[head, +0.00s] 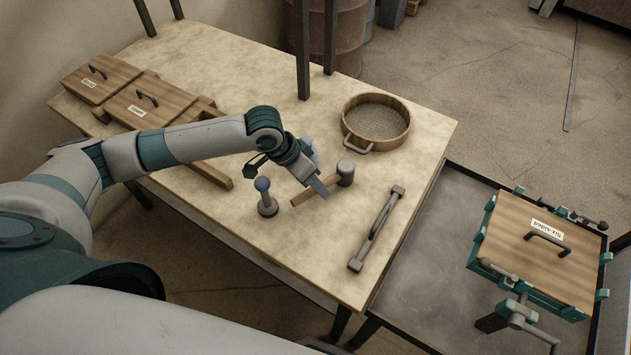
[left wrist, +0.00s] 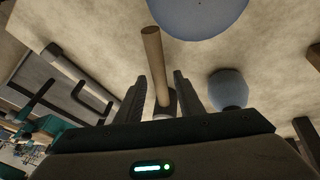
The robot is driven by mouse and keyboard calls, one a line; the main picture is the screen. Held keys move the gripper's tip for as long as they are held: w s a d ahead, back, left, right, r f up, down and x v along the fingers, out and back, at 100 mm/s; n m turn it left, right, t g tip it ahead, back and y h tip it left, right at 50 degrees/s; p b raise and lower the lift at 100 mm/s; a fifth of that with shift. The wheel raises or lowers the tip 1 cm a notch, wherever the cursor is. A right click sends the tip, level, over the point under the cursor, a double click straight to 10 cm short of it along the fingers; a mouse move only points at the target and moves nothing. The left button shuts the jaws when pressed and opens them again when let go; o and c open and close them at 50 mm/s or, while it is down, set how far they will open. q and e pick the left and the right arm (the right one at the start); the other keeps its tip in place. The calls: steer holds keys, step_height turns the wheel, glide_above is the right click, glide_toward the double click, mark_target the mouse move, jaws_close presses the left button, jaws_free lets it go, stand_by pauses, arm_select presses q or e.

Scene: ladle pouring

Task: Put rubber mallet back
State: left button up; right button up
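The rubber mallet, with a wooden handle (head: 303,197) and a dark grey head (head: 346,171), appears to lie on the table right of the middle. My left gripper (head: 322,188) is over the handle, close to the head. In the left wrist view the handle (left wrist: 153,60) runs between the two fingers (left wrist: 160,92), with a gap showing on both sides. The left gripper is open around or just above it; I cannot tell how deep the handle sits. The mallet head is mostly hidden there. My right gripper is not in view.
A blue-knobbed tool (head: 265,197) stands left of the mallet, and a second blue knob (head: 309,147) shows behind my gripper. A round sieve (head: 376,122) and a long-handled bar (head: 377,229) lie nearby. Wooden boxes (head: 100,78) stand at far left, a lidded flask (head: 540,245) at right.

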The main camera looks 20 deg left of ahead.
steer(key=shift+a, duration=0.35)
arm_select(q)
steer(key=shift+r, duration=0.2)
steer(key=b+v, duration=0.2)
steer(key=v, duration=1)
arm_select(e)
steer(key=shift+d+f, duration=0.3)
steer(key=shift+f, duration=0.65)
arm_select(q)
steer(key=shift+f, duration=0.1)
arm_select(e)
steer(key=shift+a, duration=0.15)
